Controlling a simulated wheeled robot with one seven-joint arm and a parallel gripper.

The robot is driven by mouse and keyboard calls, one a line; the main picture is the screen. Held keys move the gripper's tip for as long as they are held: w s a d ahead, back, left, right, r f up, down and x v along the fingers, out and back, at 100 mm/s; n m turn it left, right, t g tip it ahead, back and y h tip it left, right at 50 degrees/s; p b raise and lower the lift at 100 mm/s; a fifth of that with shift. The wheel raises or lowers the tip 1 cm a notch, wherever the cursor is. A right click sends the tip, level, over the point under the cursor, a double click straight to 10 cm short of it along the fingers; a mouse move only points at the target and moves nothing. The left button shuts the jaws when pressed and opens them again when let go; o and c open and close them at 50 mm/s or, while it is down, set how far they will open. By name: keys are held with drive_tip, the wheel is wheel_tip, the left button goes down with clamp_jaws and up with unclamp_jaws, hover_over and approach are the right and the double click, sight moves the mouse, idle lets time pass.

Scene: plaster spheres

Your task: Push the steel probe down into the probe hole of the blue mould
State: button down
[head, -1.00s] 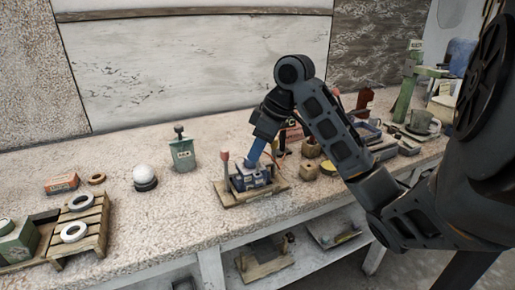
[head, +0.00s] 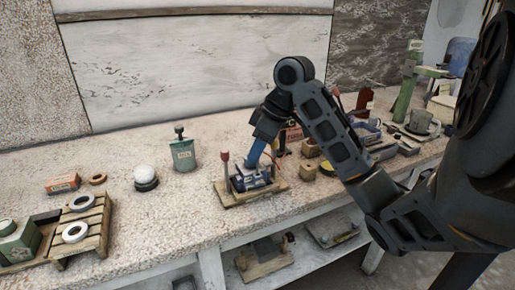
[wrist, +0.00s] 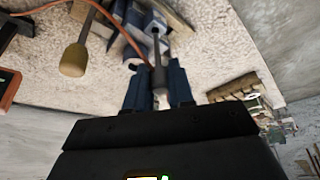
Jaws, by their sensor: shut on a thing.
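The blue mould (head: 250,180) stands on a wooden board (head: 232,199) in the middle of the bench. My gripper (head: 257,160) points down just over it. In the wrist view my gripper (wrist: 158,92) is shut on the steel probe (wrist: 158,58), a thin grey rod between the two blue fingers. The probe runs from the fingers to the mould (wrist: 132,22), and its far end meets the mould's upper part. The hole itself is too small to make out, so I cannot tell how deep the tip sits.
A red-handled lever (head: 225,158) rises at the mould's left; a tan knob on a rod (wrist: 74,60) and an orange cable show in the wrist view. A green canister (head: 183,155), white sphere (head: 145,174) and wooden rack (head: 90,222) stand left.

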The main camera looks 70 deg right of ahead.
drive_tip(key=shift+f+b, duration=0.95)
drive_tip(key=shift+f, duration=0.3)
drive_tip(key=c, duration=0.9)
unclamp_jaws()
drive_tip(key=shift+r, duration=0.15)
drive_tip(key=shift+r+p, duration=1.95)
drive_tip(key=shift+p, duration=0.3)
